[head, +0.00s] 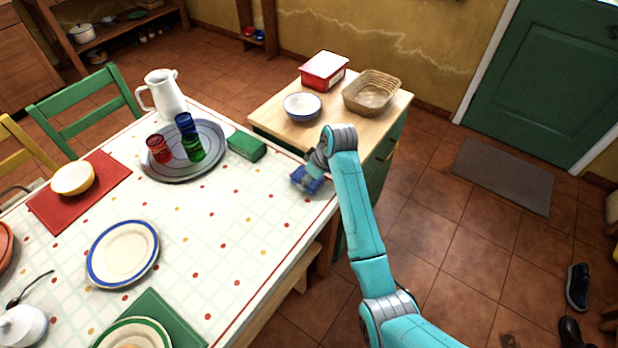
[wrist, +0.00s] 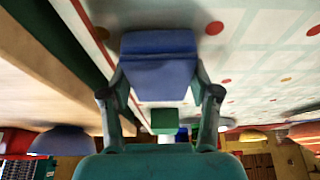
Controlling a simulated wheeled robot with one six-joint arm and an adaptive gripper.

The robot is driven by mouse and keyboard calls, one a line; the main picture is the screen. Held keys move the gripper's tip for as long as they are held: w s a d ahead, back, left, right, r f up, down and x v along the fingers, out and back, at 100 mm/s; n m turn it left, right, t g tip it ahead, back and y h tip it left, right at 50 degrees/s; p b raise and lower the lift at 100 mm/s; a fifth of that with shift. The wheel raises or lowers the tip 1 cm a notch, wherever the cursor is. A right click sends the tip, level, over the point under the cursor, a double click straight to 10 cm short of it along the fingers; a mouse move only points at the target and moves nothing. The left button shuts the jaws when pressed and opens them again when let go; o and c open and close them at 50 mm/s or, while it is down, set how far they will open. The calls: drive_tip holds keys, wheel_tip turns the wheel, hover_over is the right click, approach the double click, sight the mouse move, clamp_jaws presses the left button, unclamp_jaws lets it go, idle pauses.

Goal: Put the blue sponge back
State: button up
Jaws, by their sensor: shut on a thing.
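The blue sponge (head: 304,182) is at the far right corner of the dotted tablecloth, partly hidden by my gripper (head: 311,172). In the wrist view the sponge (wrist: 159,66) sits between the two fingers of my gripper (wrist: 160,92), which are shut on its sides. I cannot tell whether the sponge touches the cloth or hangs just above it. A green block (head: 246,146) lies to the left of it on the table, beside the round grey tray (head: 165,173).
Red, blue and green glasses stand on the tray, with a white jug (head: 164,93) behind. The side counter (head: 335,112) beyond holds a blue-rimmed bowl (head: 302,107), a red-and-white box (head: 324,71) and a basket (head: 371,93).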

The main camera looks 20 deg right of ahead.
drive_tip(key=shift+f, duration=0.2)
drive_tip(key=o, duration=1)
drive_tip(key=v, duration=1.2)
drive_tip(key=shift+r, duration=0.15)
